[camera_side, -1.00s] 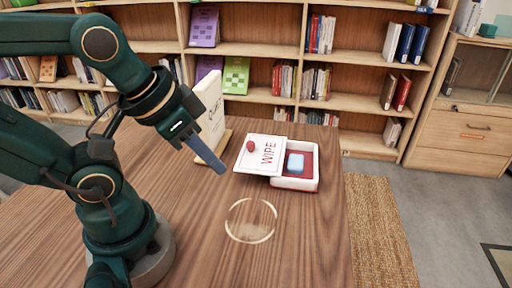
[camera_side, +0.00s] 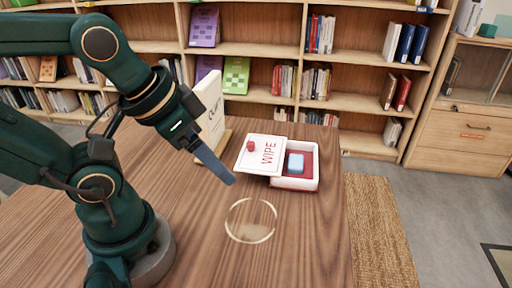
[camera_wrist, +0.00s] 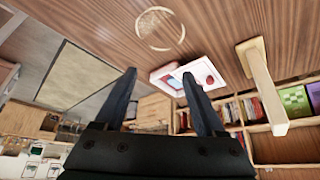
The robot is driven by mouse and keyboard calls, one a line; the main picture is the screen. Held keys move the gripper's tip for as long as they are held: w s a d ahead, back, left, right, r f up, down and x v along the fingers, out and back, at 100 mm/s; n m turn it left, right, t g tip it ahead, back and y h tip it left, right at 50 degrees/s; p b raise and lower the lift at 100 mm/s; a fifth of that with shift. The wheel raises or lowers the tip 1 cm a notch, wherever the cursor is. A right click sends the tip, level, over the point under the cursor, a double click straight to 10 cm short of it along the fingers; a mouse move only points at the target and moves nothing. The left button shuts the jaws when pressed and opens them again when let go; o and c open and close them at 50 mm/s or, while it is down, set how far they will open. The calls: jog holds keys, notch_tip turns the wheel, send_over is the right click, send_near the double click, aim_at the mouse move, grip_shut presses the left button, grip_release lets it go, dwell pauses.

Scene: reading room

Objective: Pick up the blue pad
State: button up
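The blue pad (camera_side: 295,163) lies inside a white box (camera_side: 296,185) with a red interior, on the wooden table. In the wrist view the pad (camera_wrist: 174,82) shows between my fingertips, in the box beyond them. A white lid (camera_side: 262,158) marked WIPE, with a red knob (camera_side: 250,147), lies tilted against the box's left side and leaves the pad uncovered. My gripper (camera_side: 233,181) is above the table, left of the box and apart from it. In the wrist view my gripper (camera_wrist: 159,75) is open, its two fingers wide apart with nothing between them.
A clear round ring or dish (camera_side: 250,221) lies on the table in front of the box. A white sign on a wooden stand (camera_side: 212,112) stands behind my gripper. Bookshelves line the back. The table's right edge is close to the box.

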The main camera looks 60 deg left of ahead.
jog(key=shift+o, duration=1.3)
jog(key=w+r+m, duration=0.6)
jog(key=w, duration=0.1)
jog(key=m+g+h, duration=0.1)
jog(key=m+g, duration=0.2)
jog(key=g, duration=0.1)
send_over(296, 160)
jog(key=f, duration=1.4)
jog(key=shift+s+a, duration=0.1)
jog(key=shift+s, duration=0.1)
jog(key=shift+f, duration=3.3)
